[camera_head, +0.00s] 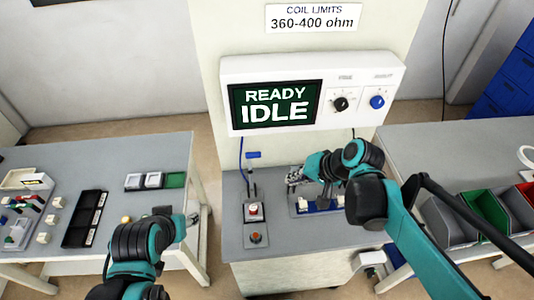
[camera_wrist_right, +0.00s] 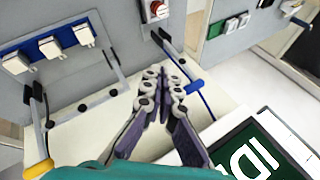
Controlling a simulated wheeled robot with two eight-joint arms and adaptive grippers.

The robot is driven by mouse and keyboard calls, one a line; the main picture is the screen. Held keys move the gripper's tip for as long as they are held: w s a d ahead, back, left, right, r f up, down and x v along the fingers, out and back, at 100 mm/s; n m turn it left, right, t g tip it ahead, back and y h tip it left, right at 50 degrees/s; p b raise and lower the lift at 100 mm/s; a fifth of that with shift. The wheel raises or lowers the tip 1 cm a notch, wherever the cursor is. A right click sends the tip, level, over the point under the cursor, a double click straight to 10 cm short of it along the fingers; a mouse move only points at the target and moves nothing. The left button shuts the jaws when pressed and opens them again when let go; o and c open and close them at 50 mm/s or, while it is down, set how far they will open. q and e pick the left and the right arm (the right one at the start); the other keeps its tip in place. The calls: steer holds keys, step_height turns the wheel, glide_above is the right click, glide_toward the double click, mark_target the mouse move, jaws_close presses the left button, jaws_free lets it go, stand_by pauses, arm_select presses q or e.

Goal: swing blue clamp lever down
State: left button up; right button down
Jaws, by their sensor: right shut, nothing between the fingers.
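The clamp lever with the blue handle (camera_head: 253,155) stands up from the bench below the display, at the back left of the bench top. Its blue handle (camera_wrist_right: 195,86) also shows in the right wrist view, just right of my fingertips. My right gripper (camera_head: 293,178) is shut and empty, to the right of the lever and a little lower in the head view. The fingers (camera_wrist_right: 165,82) point toward the bench in the wrist view; they appear apart from the handle. My left gripper (camera_head: 192,218) is over the gap by the left table, its fingers too small to read.
A red knob (camera_head: 253,209) sits on a plate in front of the lever. A blue rail with white blocks (camera_wrist_right: 45,47) lies beside it, with a yellow-handled lever (camera_wrist_right: 39,168). The display panel (camera_head: 230,80) stands close behind. Bins (camera_head: 485,212) are on the right table.

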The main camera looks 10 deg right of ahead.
steer(key=w+d+f+m+y, duration=0.1)
steer(key=w+y, duration=0.2)
steer(key=w, duration=0.1)
steer(key=w+d+f+m+y+b, duration=0.1)
steer(key=w+y, duration=0.2)
steer(key=w, duration=0.1)
steer(key=w+d+f+m+y+b, duration=0.1)
steer(key=w+y, duration=0.2)
steer(key=w, duration=0.1)
steer(key=shift+f+y, duration=0.3)
steer(key=shift+f, duration=0.05)
steer(key=shift+w+d+f+y, duration=0.1)
steer(key=shift+d+f+y, duration=0.1)
steer(key=shift+d+y, duration=0.25)
steer(key=shift+a, duration=0.1)
steer(key=b+x, duration=0.2)
steer(key=x, duration=0.8)
steer(key=shift+b, duration=0.4)
